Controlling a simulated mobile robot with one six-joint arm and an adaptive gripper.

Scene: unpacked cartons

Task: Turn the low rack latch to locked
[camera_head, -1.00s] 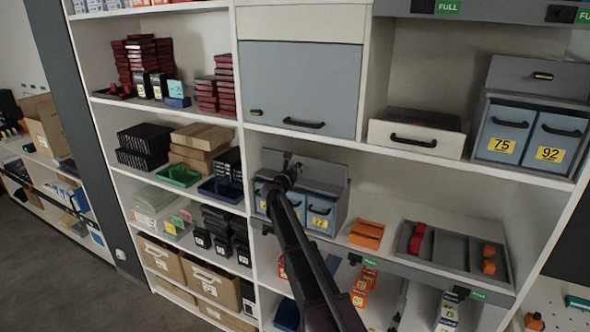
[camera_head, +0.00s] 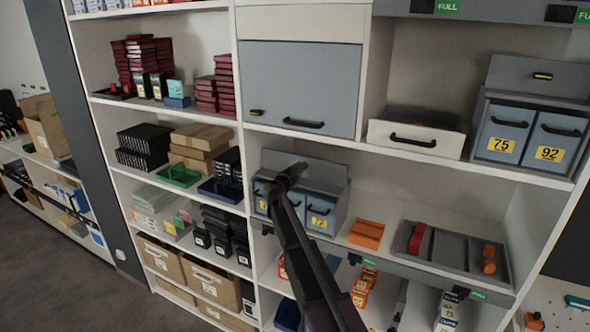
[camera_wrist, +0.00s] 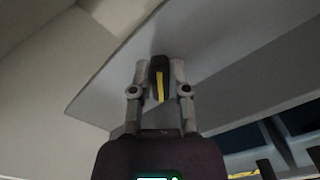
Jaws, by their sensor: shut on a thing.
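The low rack (camera_head: 329,176) is a grey unit with two blue-grey drawers on the middle shelf. My gripper (camera_head: 288,174) is at its upper front panel, which my arm partly covers. In the wrist view, the latch (camera_wrist: 159,84) is a black knob with a yellow stripe on the grey panel (camera_wrist: 215,45). My gripper (camera_wrist: 160,70) is shut on the latch, with one finger on each side. The stripe runs nearly upright in that view. The latch cannot be made out in the head view.
A similar rack (camera_head: 540,78) with drawers 75 and 92 stands on the shelf above, its striped latch (camera_head: 542,76) lying roughly level. An orange block (camera_head: 366,234) and a grey tray (camera_head: 450,250) sit right of the low rack. Shelf uprights and boards surround my arm.

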